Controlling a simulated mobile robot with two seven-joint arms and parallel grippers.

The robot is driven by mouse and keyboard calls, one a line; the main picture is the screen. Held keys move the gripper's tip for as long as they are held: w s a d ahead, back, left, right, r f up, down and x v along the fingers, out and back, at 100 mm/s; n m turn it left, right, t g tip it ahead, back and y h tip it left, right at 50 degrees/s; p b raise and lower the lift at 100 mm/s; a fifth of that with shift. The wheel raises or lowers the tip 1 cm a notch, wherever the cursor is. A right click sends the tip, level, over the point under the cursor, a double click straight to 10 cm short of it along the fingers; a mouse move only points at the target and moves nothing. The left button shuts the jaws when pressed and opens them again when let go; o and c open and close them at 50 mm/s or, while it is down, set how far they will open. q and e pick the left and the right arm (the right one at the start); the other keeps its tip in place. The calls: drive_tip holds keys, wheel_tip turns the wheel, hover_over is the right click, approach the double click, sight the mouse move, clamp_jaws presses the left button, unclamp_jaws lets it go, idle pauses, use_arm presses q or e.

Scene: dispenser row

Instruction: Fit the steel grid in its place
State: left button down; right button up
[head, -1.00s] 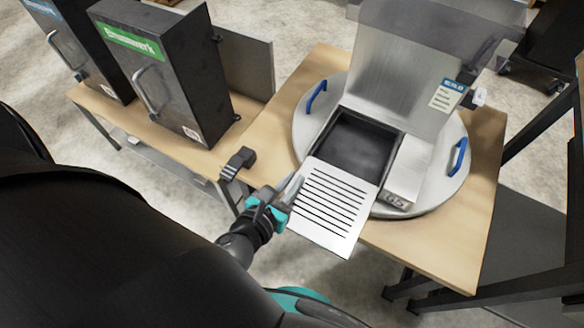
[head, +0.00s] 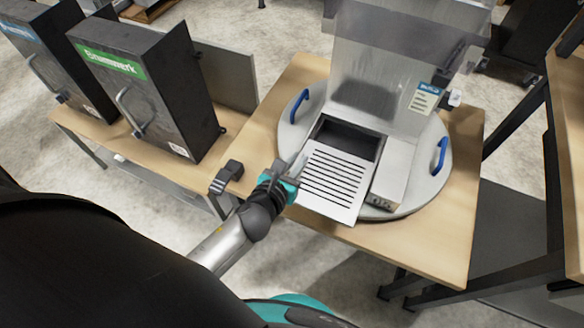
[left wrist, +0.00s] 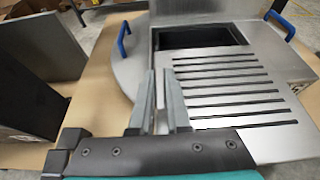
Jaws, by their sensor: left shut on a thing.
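The steel grid (head: 335,183) is a flat bright plate with a row of dark slots. My left gripper (head: 290,170) is shut on it at its left edge; its fingers (left wrist: 160,90) also show in the left wrist view. The grid lies over the near part of the dark rectangular well (head: 347,138) of a steel dispenser and sticks out past its front. The far part of the well is open. In the left wrist view the grid (left wrist: 235,95) has the well (left wrist: 200,37) beyond it. Contact with the well's rim cannot be told. My right gripper is not in view.
The dispenser stands on a round plate (head: 292,135) with blue handles, on a wooden table (head: 435,240). A steel box (head: 392,175) sits right of the well, and a tall panel (head: 380,75) behind. Black cabinets (head: 150,90) stand left. A small dark fixture (head: 227,177) is near the gripper.

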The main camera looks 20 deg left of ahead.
sight(309, 146)
use_arm(q)
drive_tip(key=w, duration=0.3)
drive_tip(key=shift+w, duration=0.15)
drive_tip(key=shift+w+d+b, duration=0.15)
drive_tip(key=shift+w+b, duration=0.3)
drive_tip(key=shift+w, duration=1.45)
drive_tip(key=shift+w+b, duration=0.45)
drive_tip(key=shift+w, duration=1)
drive_tip(key=shift+w+d, duration=0.1)
drive_tip(key=shift+w, duration=0.6)
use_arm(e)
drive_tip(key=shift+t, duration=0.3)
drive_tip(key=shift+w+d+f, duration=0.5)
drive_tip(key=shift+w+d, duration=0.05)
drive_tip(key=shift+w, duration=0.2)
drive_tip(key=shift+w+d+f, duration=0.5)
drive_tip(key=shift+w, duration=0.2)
use_arm(q)
drive_tip(key=shift+s, duration=0.1)
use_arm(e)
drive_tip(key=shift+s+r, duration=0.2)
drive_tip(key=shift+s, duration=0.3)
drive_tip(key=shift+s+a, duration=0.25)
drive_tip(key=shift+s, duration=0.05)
use_arm(q)
drive_tip(key=shift+f+b, duration=0.35)
drive_tip(key=shift+f, duration=0.05)
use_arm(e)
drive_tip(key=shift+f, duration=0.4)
